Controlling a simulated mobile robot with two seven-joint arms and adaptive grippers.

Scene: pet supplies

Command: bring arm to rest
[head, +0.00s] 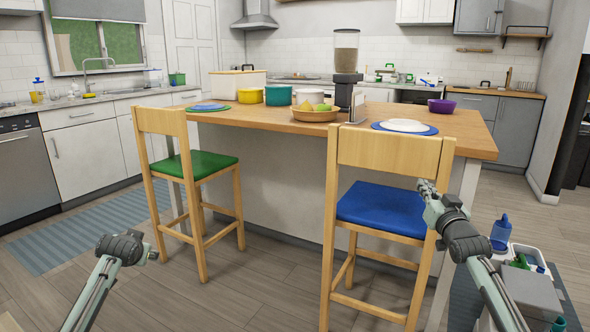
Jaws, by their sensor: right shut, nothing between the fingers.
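My right arm comes in from the lower right, and its gripper (424,187) is shut and empty. In the picture it overlaps the right edge of the blue-seated chair (385,209); I cannot tell whether it touches the chair. My left arm comes in from the lower left. Its end, with the left gripper (150,255), is over the floor in front of the green-seated chair (196,164). The left fingers are too small and turned away to read.
A wooden-topped island (460,127) stands ahead, bearing bowls, plates, a fruit bowl (314,114) and a food dispenser (346,62). A white caddy with bottles (502,235) and a grey box (530,292) are beside my right arm. The floor between the chairs is clear.

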